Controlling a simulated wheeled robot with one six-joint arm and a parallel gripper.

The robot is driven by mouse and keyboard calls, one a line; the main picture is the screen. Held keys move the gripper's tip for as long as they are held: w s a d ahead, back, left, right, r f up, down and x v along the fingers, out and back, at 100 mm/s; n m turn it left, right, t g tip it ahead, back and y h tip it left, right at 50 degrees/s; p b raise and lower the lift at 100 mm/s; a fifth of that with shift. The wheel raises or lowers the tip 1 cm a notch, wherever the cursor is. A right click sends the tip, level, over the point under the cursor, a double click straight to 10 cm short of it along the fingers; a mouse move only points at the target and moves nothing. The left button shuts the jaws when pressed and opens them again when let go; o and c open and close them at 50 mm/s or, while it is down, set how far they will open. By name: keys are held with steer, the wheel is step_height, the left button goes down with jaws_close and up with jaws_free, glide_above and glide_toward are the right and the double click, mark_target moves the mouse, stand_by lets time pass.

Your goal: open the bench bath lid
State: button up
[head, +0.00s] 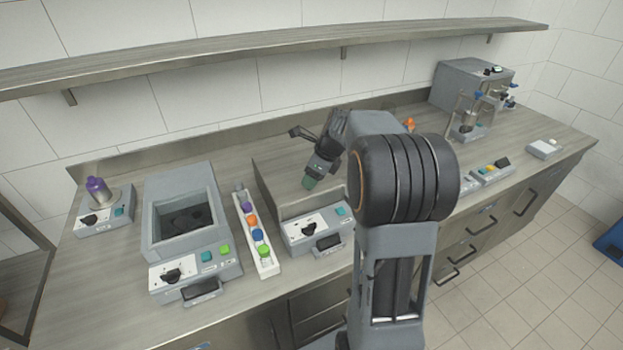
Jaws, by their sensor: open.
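A grey bench unit (153,222) on the left has a square well with dark round shapes inside. A panel (180,180) rises at its back edge, and a knob, two green buttons and a dark handle are on its front. A second grey unit (318,232) stands right of it, with a knob, a teal button and a dark front handle. Which of them is the bench bath, and how its lid stands, I cannot tell for sure. My gripper (308,183) hangs above the second unit, pointing down and left, open, with nothing seen in it. My arm hides this unit's right side.
A white rack (265,268) with several coloured caps stands between the units. A small control box (104,222) with a purple-topped bottle is at far left. A dispenser machine (470,95) stands at the back right. A shelf (270,47) runs above the bench.

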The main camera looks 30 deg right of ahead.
steer(key=shift+x, duration=0.95)
jaws_close()
